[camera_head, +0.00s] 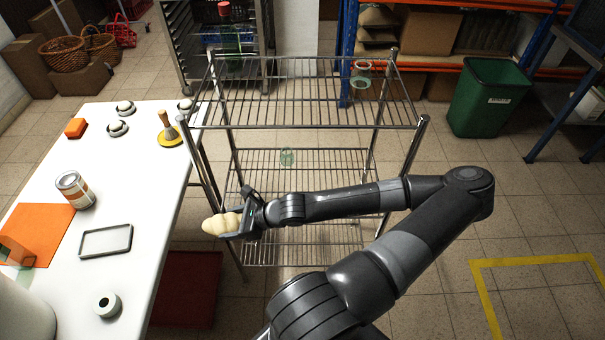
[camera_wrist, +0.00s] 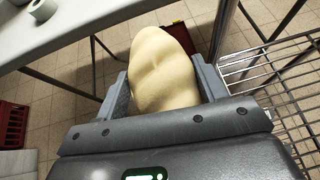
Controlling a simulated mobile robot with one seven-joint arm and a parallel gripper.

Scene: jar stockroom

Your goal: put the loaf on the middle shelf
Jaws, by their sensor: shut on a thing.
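The pale loaf (camera_head: 220,224) is held in my gripper (camera_head: 244,218) between the white table and the wire shelf rack. In the wrist view the loaf (camera_wrist: 163,70) sits between the two grey fingers, which touch its sides. The rack (camera_head: 300,124) has a top wire shelf, a middle shelf (camera_head: 325,160) and a lower shelf (camera_head: 335,258). My gripper and the loaf are at the rack's left front side. A small greenish glass jar (camera_head: 287,158) stands on the middle shelf. My forearm hides part of the middle and lower shelves.
A glass jar (camera_head: 361,75) is on the top shelf. A green bin (camera_head: 488,97) stands at right.

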